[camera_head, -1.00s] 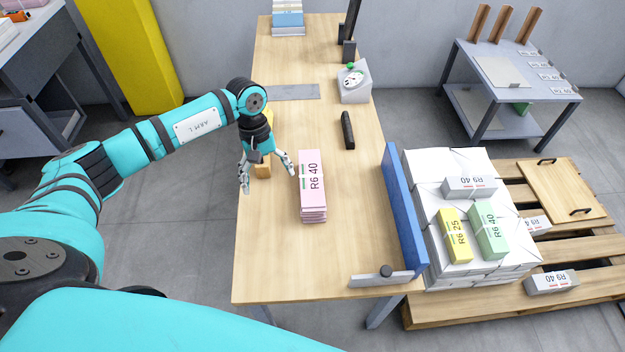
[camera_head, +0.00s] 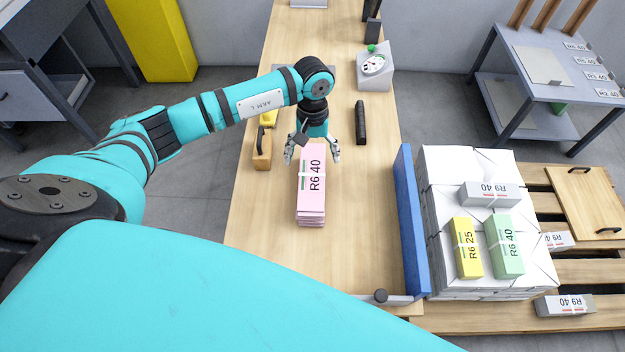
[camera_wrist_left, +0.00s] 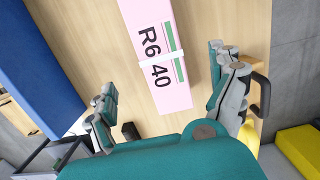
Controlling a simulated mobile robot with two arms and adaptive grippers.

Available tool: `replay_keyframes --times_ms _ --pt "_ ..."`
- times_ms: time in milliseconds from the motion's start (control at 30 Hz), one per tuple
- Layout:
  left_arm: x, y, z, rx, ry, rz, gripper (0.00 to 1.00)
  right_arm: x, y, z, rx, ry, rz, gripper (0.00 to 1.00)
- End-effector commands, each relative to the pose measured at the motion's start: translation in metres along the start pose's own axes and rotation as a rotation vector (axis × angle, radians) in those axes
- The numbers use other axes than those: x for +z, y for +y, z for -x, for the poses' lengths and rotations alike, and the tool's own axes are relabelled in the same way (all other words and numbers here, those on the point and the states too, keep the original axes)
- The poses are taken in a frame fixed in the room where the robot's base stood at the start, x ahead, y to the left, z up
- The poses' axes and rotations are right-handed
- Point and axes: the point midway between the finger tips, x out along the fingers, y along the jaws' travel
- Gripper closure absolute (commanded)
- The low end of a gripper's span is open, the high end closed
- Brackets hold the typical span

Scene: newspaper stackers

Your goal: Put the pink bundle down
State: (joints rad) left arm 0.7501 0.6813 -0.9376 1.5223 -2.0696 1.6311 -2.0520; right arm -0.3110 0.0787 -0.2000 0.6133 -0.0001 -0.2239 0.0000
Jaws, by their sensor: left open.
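The pink bundle (camera_head: 311,190), marked "R6 40" with a white band, lies on the wooden table (camera_head: 265,225). It looks like a stack of several pink sheets. My left gripper (camera_head: 312,153) is open, with its fingers apart on either side of the bundle's far end. In the left wrist view the pink bundle (camera_wrist_left: 160,55) shows between and beyond the spread fingers, which do not touch it. I cannot tell the exact height of the fingers above the table. My right gripper is not in view.
A blue upright board (camera_head: 408,220) stands along the table's right edge. White stacks with yellow (camera_head: 467,248) and green (camera_head: 504,246) bundles sit on a pallet at right.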

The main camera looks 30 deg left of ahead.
Motion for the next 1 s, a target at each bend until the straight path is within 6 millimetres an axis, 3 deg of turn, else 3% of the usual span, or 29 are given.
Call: replay_keyframes --times_ms 33,200,500,800,1000 --pt "0.001 0.0 -0.018 -0.001 -0.004 0.001 0.08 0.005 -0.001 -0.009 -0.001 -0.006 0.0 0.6" --pt "0.0 0.0 -0.046 0.001 -0.002 0.001 0.08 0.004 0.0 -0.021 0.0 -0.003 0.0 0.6" --pt "-0.001 0.0 -0.063 0.001 -0.001 0.002 0.08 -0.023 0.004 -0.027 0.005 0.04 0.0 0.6" --pt "-0.004 -0.001 -0.107 0.0 -0.003 0.001 0.08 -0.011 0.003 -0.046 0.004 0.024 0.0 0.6" --pt "-0.004 -0.001 -0.109 0.001 0.0 0.001 0.08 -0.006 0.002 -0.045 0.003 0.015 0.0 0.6"
